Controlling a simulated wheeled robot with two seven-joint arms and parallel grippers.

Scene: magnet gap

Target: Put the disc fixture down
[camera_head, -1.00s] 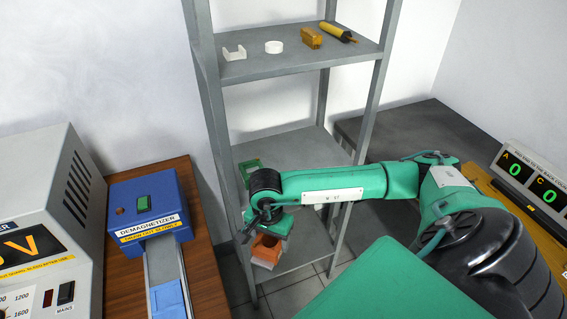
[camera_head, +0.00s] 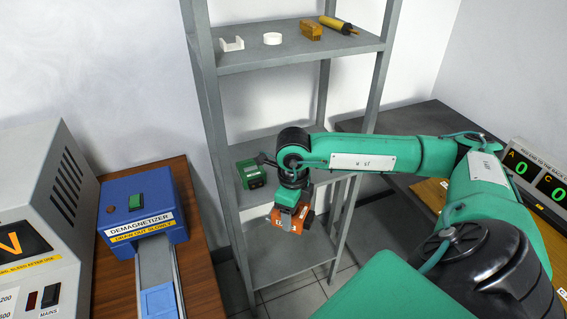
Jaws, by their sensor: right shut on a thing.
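My right gripper (camera_head: 288,222) is at the end of the green arm, pointing down by the grey shelf rack. It is shut on a small orange block with a pale mark (camera_head: 280,217), which I take to be the disc fixture. The fingers are small and the arm's end partly covers the block. My left gripper is not in view.
A green device (camera_head: 250,174) stands on the middle shelf, left of the gripper. The top shelf (camera_head: 290,52) holds a white bracket (camera_head: 232,44), a white disc (camera_head: 272,38), a yellow block (camera_head: 311,30) and a yellow tool (camera_head: 338,25). The lower shelf (camera_head: 290,265) looks clear.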

